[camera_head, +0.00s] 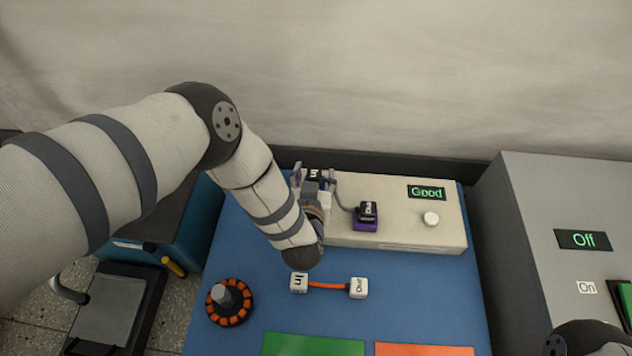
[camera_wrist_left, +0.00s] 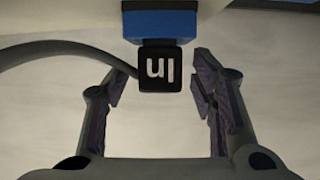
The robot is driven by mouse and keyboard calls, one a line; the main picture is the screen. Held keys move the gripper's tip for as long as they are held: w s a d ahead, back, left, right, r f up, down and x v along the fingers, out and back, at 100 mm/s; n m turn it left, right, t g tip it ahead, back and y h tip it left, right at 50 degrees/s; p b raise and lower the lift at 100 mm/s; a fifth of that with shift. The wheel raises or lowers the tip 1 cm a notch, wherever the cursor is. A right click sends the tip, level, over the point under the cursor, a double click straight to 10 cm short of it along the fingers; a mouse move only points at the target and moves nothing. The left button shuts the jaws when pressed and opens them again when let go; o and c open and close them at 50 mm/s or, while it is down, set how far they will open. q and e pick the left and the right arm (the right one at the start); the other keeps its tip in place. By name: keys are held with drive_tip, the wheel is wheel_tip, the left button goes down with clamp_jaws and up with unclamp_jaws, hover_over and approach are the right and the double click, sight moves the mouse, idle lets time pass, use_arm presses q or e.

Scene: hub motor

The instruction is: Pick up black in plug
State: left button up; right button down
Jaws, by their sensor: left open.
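The black "In" plug (camera_head: 314,174) sits at the left end of the cream tester box, seen between my left gripper's fingers. In the left wrist view the black plug (camera_wrist_left: 160,72) is close up, its lettering upside down, set against a blue socket (camera_wrist_left: 173,26). My left gripper (camera_head: 314,178) is open, with one finger on each side of the plug; in the wrist view (camera_wrist_left: 158,95) there are gaps on both sides. A grey cable (camera_wrist_left: 60,52) runs from the plug's left side. My right gripper is not in view; only a dark part of my right arm may show at the bottom right.
The cream box (camera_head: 395,225) also holds a black "Out" plug (camera_head: 368,209) in a purple socket, a "Good" display (camera_head: 426,192) and a white knob (camera_head: 430,219). White In and Out plugs (camera_head: 357,288) with an orange cable and a hub motor (camera_head: 229,302) lie on the blue table (camera_head: 420,305).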

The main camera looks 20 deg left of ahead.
use_arm(q)
drive_tip(key=shift+w, duration=0.3)
clamp_jaws()
